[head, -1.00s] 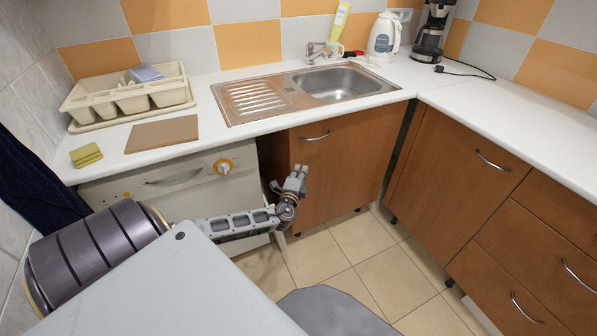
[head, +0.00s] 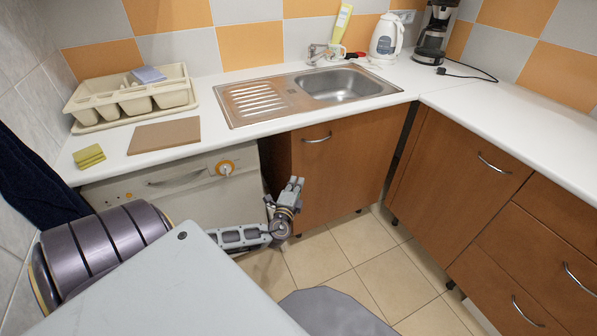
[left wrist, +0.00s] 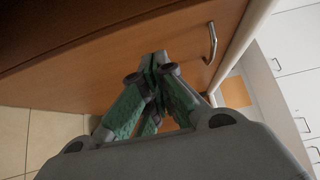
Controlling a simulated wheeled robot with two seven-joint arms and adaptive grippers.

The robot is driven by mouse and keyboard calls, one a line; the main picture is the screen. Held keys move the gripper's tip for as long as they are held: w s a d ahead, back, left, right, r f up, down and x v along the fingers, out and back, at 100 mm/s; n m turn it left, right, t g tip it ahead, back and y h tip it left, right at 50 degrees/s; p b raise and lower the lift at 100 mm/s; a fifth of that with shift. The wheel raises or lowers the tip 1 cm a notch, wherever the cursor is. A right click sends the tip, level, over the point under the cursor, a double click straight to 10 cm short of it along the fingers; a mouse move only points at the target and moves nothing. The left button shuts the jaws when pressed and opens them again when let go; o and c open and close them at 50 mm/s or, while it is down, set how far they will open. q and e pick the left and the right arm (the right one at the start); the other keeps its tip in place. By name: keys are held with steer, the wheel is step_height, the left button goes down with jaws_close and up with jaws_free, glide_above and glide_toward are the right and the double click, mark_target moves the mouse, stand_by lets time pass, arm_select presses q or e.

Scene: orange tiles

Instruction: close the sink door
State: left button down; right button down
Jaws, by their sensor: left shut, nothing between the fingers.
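The sink door is the brown wooden cabinet door (head: 345,165) under the steel sink, with a curved metal handle (head: 317,137) near its top left. My left gripper (head: 295,181) is shut and empty at the lower left part of the door, below the handle. In the left wrist view the closed fingertips (left wrist: 154,62) lie against the picture of the door (left wrist: 95,55), with the handle (left wrist: 211,43) to their right; contact is unclear. My right gripper is out of view.
A white dishwasher (head: 170,190) stands left of the door. Brown cabinets (head: 455,165) with handles stand to the right. The sink (head: 345,86) is set in the white counter (head: 235,140). Tiled floor (head: 350,240) lies open in front.

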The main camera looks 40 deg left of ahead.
arm_select(q)
steer(key=shift+v, duration=1.95)
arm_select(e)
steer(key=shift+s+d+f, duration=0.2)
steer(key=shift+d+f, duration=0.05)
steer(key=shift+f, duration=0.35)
arm_select(q)
steer(key=shift+s+a, duration=0.1)
steer(key=shift+a, duration=0.1)
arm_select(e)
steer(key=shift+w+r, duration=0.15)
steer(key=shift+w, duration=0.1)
